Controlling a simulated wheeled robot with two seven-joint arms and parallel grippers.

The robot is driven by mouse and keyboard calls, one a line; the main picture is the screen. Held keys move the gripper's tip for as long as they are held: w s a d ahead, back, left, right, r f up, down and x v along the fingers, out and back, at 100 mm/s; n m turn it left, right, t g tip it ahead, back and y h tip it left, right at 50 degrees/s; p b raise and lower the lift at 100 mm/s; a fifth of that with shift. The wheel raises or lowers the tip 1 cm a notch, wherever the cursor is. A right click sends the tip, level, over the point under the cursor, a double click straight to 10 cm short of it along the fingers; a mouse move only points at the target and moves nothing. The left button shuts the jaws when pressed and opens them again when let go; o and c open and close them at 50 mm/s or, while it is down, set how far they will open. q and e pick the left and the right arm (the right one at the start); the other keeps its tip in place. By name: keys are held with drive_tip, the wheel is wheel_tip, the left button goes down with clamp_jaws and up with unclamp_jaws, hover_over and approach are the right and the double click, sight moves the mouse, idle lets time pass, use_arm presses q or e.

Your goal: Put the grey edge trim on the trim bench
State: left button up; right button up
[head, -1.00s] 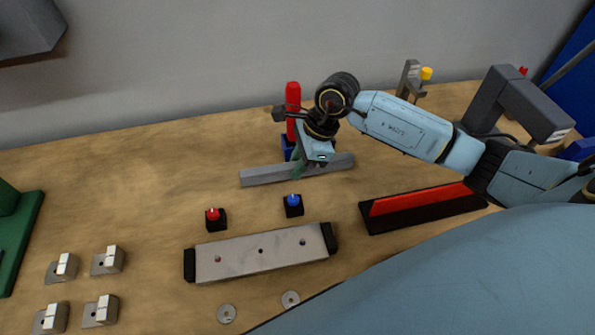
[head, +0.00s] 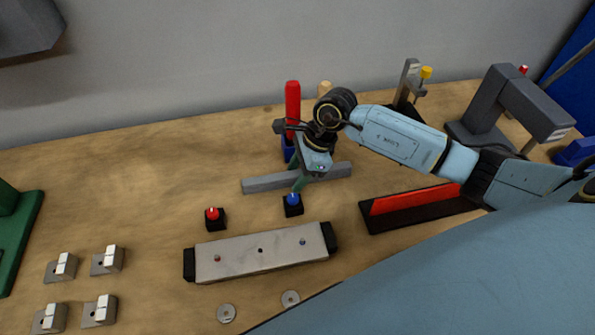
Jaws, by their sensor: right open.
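The grey edge trim appears to be the long plain grey bar (head: 265,184), lying left to right near the middle of the wooden bench top (head: 130,180). My right gripper (head: 299,180) reaches over the bar from the right, pointing down. It is open, with its green fingers at the bar's middle and covering part of it. I cannot tell whether they touch it. A pale grey block with black ends (head: 245,262) lies nearer to me; which piece is the trim bench is not clear. My left gripper is not in view.
A blue button (head: 293,201) stands close in front of my fingers, a red button (head: 213,217) further left. A red upright handle (head: 292,105) stands behind the bar. A black base with a red strip (head: 400,207) lies right. The back left surface is clear.

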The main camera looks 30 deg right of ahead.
drive_tip(key=shift+r, duration=0.1)
drive_tip(key=v, duration=1.2)
